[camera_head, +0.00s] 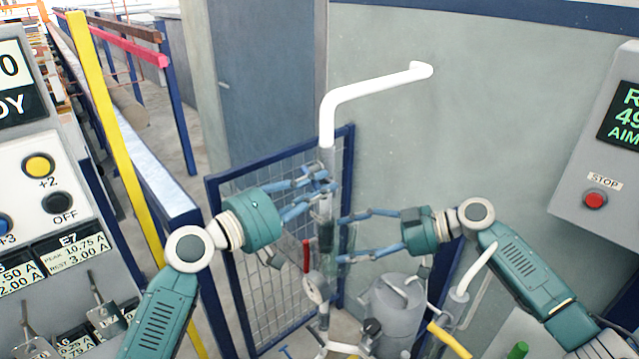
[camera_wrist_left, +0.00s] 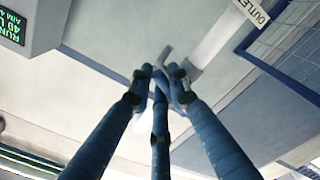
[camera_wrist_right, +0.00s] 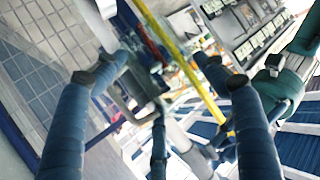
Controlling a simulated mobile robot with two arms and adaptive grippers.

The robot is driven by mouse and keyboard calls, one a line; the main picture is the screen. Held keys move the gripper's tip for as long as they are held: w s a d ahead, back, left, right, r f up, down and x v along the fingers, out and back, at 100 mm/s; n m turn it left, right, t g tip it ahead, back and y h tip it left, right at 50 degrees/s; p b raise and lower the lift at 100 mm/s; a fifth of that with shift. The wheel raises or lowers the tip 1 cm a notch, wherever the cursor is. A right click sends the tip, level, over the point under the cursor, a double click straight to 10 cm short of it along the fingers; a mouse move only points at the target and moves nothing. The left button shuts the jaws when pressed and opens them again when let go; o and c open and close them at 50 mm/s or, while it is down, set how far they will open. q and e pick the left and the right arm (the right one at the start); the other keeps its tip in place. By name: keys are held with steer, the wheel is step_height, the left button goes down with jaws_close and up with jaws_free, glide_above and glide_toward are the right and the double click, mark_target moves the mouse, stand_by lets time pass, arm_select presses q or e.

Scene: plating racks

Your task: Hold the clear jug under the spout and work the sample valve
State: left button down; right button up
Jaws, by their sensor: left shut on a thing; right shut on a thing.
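A white bent pipe (camera_head: 375,88) rises from a grey upright (camera_head: 326,160) and ends at the upper right. My left gripper (camera_head: 324,185) is shut at the grey upright. In the left wrist view its fingers (camera_wrist_left: 160,78) close together at a small grey piece (camera_wrist_left: 166,54). My right gripper (camera_head: 340,238) is lower, its fingers spread above and below a dark, partly see-through piece (camera_head: 325,237) on the same line. I cannot tell whether this piece is the clear jug. I cannot tell which part is the sample valve.
A blue-framed mesh gate (camera_head: 262,268) stands behind. A grey tank (camera_head: 396,312) is at lower right, with a yellow handle (camera_head: 449,340) near it. Control panels stand left (camera_head: 40,170) and right (camera_head: 598,165). An OUTLET label (camera_wrist_left: 251,11) shows in the left wrist view.

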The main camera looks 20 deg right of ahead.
arm_select(q)
steer(key=shift+f, duration=0.2)
steer(key=c, duration=1.6)
jaws_free()
steer(key=shift+c, duration=0.2)
steer(key=v, duration=1.2)
